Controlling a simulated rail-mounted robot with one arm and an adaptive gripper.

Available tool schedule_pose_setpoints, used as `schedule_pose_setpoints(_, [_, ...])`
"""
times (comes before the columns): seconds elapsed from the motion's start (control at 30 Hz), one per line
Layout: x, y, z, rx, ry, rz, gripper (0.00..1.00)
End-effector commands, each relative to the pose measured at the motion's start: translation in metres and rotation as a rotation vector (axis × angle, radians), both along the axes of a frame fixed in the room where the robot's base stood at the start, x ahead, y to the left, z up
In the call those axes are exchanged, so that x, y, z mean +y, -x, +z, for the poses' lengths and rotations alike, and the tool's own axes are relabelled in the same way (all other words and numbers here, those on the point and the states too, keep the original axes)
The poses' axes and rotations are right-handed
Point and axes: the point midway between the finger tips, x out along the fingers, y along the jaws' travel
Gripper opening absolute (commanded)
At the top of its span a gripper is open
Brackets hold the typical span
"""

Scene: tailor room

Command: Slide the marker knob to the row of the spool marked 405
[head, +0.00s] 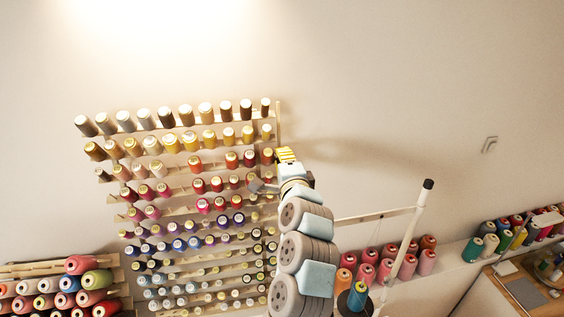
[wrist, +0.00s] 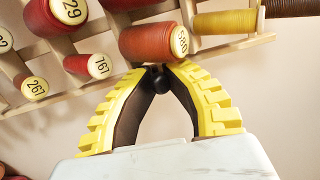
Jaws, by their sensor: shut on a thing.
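The marker knob (wrist: 158,82) is a small black ball in the wrist view. My gripper (wrist: 160,70) has yellow ribbed fingers with dark inner pads, and their tips are shut around the knob. In the head view my gripper (head: 284,155) is at the right edge of the thread rack (head: 279,118), around its upper rows; the knob is hidden there. In the wrist view a red spool (wrist: 154,42) with a label that looks like 580 is just above the fingertips. I cannot make out a spool marked 405 in either view.
Beside it are an orange-red spool marked 767 (wrist: 88,65), one marked 267 (wrist: 31,85) and a large one ending in 29 (wrist: 58,14). A yellow spool (wrist: 225,22) lies to the right.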

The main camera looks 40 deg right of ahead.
Motion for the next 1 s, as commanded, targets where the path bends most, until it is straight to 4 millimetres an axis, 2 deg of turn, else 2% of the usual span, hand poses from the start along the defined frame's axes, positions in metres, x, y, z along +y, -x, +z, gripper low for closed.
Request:
schedule_pose_setpoints(0.03, [0.000, -0.001, 0.017, -0.003, 0.003, 0.000, 0.00])
schedule_pose_setpoints(0.1, [-0.001, -0.002, 0.032, -0.002, 0.003, 0.001, 0.00])
schedule_pose_setpoints(0.3, [-0.002, -0.006, 0.068, 0.000, 0.001, 0.002, 0.00])
schedule_pose_setpoints(0.4, [-0.003, -0.006, 0.072, 0.000, 0.000, 0.002, 0.00])
schedule_pose_setpoints(0.67, [-0.003, -0.006, 0.070, 0.000, -0.001, 0.001, 0.00])
schedule_pose_setpoints(0.7, [-0.003, -0.006, 0.070, 0.000, -0.001, 0.001, 0.21])
schedule_pose_setpoints(0.8, [-0.003, -0.006, 0.070, 0.001, 0.000, 0.001, 0.47])
schedule_pose_setpoints(1.0, [-0.003, -0.006, 0.070, 0.000, 0.000, 0.000, 0.47])
